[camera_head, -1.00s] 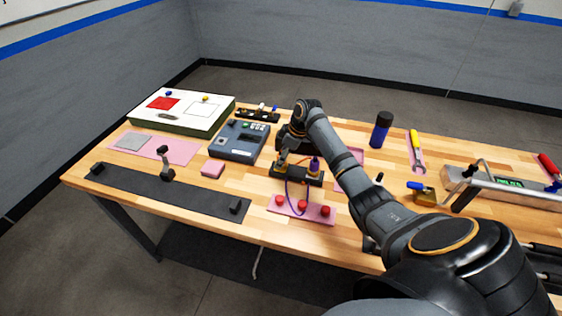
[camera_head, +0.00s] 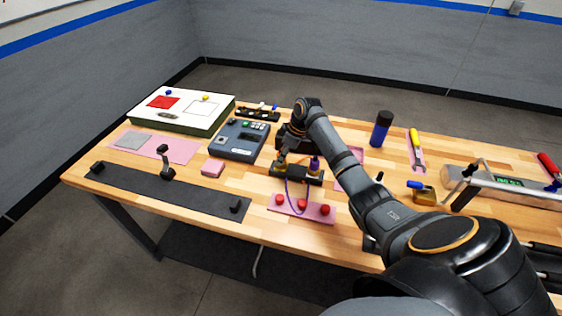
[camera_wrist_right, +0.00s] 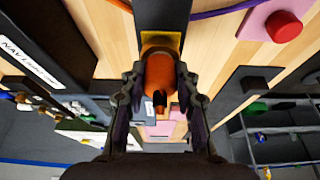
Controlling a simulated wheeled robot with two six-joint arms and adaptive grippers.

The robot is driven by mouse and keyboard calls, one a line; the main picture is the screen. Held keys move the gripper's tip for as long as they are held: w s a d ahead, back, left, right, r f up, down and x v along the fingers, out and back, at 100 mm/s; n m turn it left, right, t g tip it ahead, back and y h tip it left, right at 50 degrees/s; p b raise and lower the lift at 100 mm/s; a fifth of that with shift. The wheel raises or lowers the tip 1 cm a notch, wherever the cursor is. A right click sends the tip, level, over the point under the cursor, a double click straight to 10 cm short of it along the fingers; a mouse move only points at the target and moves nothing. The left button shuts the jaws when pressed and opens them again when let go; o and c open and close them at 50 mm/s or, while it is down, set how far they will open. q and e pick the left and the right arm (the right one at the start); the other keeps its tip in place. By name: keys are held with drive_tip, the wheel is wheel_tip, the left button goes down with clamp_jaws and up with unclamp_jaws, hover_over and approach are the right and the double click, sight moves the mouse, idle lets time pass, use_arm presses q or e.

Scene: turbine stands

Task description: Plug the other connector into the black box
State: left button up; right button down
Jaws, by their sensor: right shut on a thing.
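The black box (camera_head: 297,174) lies on the wooden table near its middle. A purple connector (camera_head: 315,165) stands upright at its right end, with a purple cable (camera_head: 288,198) looping in front. My right gripper (camera_head: 282,160) is over the left end of the box, pointing down. In the right wrist view, my right gripper (camera_wrist_right: 160,85) is shut on an orange-yellow connector (camera_wrist_right: 159,70). The connector's far end meets a yellow patch (camera_wrist_right: 176,40) on the black box (camera_wrist_right: 163,14); how deep it sits cannot be told. My left gripper is not in view.
A pink mat with several red knobs (camera_head: 301,209) lies in front of the box. A grey device (camera_head: 238,140) and a pink block (camera_head: 212,167) are to the left. A dark bottle (camera_head: 381,129) stands behind right. A long black strip (camera_head: 170,191) lies front left.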

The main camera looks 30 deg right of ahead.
sight(279, 153)
drive_tip(key=shift+r+p, duration=0.45)
drive_tip(key=shift+r, duration=0.1)
wheel_tip(279, 153, up, 3)
drive_tip(key=p, duration=0.3)
idle(0.3)
